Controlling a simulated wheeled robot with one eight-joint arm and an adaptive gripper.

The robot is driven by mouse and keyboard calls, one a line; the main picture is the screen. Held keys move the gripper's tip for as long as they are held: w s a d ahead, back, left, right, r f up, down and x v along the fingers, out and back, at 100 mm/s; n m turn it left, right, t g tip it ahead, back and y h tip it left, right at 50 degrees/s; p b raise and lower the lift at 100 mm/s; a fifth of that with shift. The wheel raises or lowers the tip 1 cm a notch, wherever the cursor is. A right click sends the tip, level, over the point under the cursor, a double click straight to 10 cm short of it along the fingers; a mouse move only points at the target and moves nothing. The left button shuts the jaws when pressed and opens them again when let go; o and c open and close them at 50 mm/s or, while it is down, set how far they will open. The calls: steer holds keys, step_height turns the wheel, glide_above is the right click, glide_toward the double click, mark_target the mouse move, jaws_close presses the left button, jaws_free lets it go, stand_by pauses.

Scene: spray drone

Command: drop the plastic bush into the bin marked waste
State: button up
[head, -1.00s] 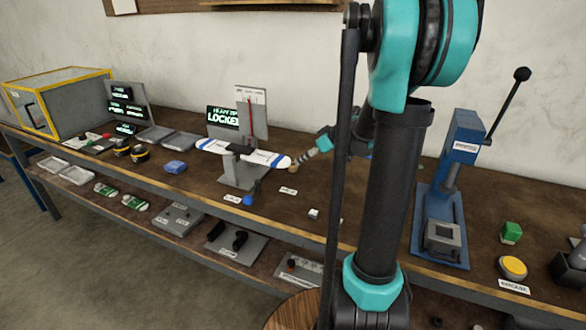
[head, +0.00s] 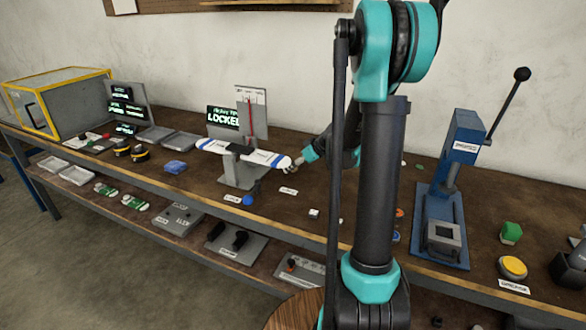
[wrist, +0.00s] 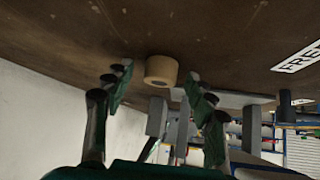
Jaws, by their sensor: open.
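A tan, ring-shaped piece that looks like the plastic bush (wrist: 161,70) rests against the brown bench top in the wrist view. A dark hole shows in its end. My gripper (wrist: 158,84) is open, with one finger on each side of the bush and a gap visible to both. In the head view my gripper (head: 294,166) is small, low over the bench beside the right end of the white and blue bar; I cannot make out the bush there. I cannot read a bin marked waste in any view.
A stand carrying the white and blue bar (head: 214,147) is close to my gripper's left. A blue lever press (head: 452,190), a green block (head: 511,232) and a yellow button (head: 512,267) are to the right. A yellow-framed case (head: 62,100) stands far left.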

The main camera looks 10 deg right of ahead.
steer(key=c, duration=1.1)
steer(key=shift+r, duration=0.1)
steer(key=shift+c, duration=0.2)
